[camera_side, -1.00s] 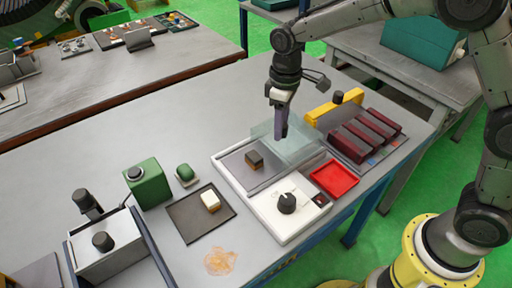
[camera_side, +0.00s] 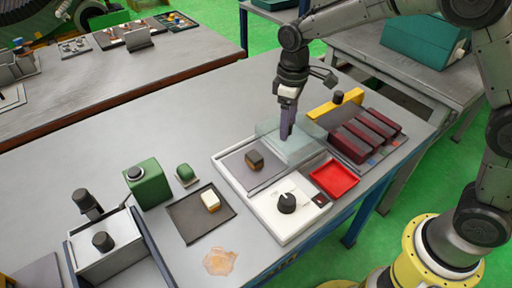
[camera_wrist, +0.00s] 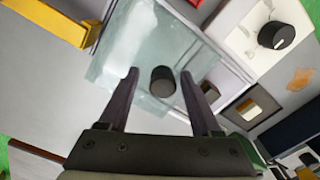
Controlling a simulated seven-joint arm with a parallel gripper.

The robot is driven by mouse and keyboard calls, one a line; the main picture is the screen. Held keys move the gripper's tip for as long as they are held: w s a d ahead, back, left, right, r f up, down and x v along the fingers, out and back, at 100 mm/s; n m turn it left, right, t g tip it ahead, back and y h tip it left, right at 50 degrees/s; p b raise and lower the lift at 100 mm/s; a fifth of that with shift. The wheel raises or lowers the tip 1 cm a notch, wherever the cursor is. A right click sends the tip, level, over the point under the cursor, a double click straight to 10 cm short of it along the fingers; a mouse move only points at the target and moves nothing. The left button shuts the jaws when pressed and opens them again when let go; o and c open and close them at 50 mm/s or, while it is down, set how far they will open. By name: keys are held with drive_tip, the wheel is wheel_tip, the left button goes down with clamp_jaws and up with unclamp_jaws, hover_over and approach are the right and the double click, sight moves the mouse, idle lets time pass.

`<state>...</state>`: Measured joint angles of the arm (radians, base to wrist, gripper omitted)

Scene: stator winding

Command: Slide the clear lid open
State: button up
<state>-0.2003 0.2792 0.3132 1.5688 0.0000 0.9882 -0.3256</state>
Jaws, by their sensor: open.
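The clear lid (camera_side: 304,150) is a pale, see-through plate over the right part of a grey-white tray (camera_side: 228,176). In the wrist view the lid (camera_wrist: 122,62) carries a dark round knob (camera_wrist: 163,80). My gripper (camera_side: 285,137) points down at the lid in the side view. In the wrist view my gripper (camera_wrist: 158,74) is open, with one finger on each side of the knob and a gap visible on both sides. A small brown block (camera_side: 254,160) lies on the uncovered left part of the tray. The knob is hidden by the fingers in the side view.
A white unit with a black dial (camera_side: 287,203) and a red tray (camera_side: 333,178) stand in front of the lid. Dark red bars (camera_side: 362,137) and a yellow block (camera_side: 334,104) stand to the right.

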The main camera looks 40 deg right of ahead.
drive_tip(key=shift+r, duration=2.9)
drive_tip(key=shift+w+d+r, duration=0.1)
wheel_tip(320, 180, up, 7)
drive_tip(key=t, duration=0.2)
hover_over(302, 132)
drive_tip(key=s+d+r+m+t, duration=0.25)
drive_tip(key=s+r, duration=0.25)
drive_tip(key=s, duration=0.4)
drive_tip(key=s+d+f+m, duration=0.1)
drive_tip(key=s+f, duration=0.2)
drive_tip(key=s, duration=0.4)
drive_tip(key=s+d+f+m+t, duration=0.1)
drive_tip(key=s+d+f+m, duration=0.1)
drive_tip(key=s, duration=0.5)
drive_tip(key=shift+s+d+f, duration=0.15)
drive_tip(key=shift+s+f, duration=0.2)
drive_tip(key=shift+f, duration=0.4)
